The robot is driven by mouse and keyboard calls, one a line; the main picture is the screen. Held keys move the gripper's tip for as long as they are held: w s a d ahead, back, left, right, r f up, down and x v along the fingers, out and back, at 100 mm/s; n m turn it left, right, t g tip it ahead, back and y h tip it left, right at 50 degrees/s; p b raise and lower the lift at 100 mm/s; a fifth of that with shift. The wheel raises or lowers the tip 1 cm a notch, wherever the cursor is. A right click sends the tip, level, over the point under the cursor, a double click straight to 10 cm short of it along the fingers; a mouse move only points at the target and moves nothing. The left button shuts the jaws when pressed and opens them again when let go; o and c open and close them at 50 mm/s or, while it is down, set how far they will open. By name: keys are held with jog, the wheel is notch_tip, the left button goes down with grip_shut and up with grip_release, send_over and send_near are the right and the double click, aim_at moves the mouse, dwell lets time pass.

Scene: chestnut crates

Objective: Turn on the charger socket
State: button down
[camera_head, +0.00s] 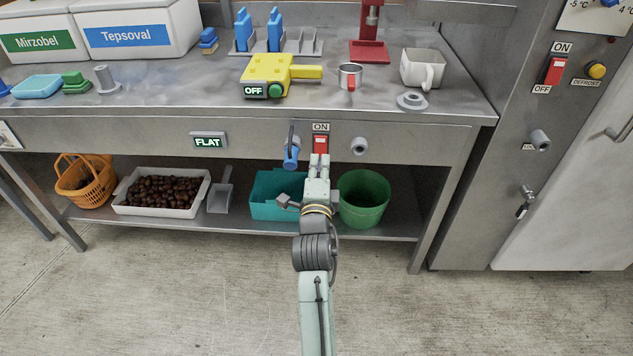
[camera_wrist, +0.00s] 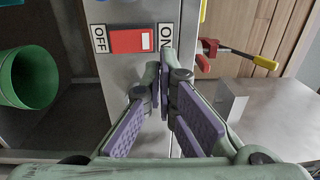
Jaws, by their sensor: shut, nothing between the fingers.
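A red rocker switch (camera_head: 320,144) is on the front panel of the steel bench, with an ON label above it. In the wrist view the red rocker (camera_wrist: 132,41) lies between OFF and ON labels; I cannot tell which side is pressed in. My gripper (camera_head: 319,160) is shut and empty, just in front of the panel at the rocker, hiding its lower part. In the wrist view my gripper's fingertips (camera_wrist: 160,76) are near the rocker's ON end; contact is not clear. No label in view names the charger socket.
A blue-handled lever (camera_head: 291,157) and a grey round fitting (camera_head: 359,146) flank the rocker. A yellow device (camera_head: 266,72) reading OFF stands above on the bench. A green bucket (camera_head: 375,186) and teal bin (camera_head: 262,203) sit below. Another ON/OFF switch (camera_head: 555,70) is on the right cabinet.

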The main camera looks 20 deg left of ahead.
jog(key=v, duration=0.2)
jog(key=r+b+v, duration=0.1)
jog(key=v, duration=0.2)
jog(key=shift+r, duration=0.1)
dwell(0.3)
